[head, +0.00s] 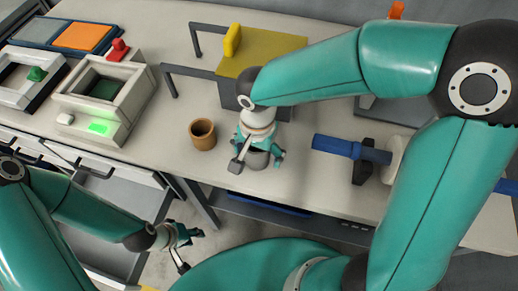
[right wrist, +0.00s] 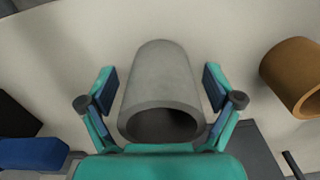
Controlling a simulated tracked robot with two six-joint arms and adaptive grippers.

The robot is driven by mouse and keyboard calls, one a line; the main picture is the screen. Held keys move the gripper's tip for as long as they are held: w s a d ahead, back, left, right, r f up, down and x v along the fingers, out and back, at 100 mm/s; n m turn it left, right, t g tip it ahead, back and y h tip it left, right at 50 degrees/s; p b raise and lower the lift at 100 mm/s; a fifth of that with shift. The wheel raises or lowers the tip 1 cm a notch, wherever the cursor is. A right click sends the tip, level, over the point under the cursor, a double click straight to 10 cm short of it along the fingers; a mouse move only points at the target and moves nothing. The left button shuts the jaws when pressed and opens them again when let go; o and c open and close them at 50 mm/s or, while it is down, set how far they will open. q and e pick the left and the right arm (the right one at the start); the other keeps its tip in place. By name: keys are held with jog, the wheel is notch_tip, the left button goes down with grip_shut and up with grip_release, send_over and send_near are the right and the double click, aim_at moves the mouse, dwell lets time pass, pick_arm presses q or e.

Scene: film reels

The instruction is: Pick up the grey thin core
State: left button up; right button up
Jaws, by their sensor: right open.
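The grey core (right wrist: 160,75) is a hollow grey tube on the pale worktop, its open end facing the right wrist camera. In the head view the core (head: 259,160) is mostly hidden under my right gripper. My right gripper (head: 262,157) is open, with one finger on each side of the core; in the right wrist view small gaps show between the fingers (right wrist: 160,92) and the tube. My left gripper (head: 184,249) is open and empty, low in front of the worktop, away from the core.
A brown core (head: 203,134) stands left of the grey one. A blue-handled reel device (head: 340,146) sits to the right. A yellow-topped fixture with grey bars (head: 260,58) is behind. White boxes with green and red knobs (head: 105,95) stand on the left. Open drawers lie below them.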

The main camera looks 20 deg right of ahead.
jog(key=c, duration=1.1)
jog(key=shift+r, duration=0.2)
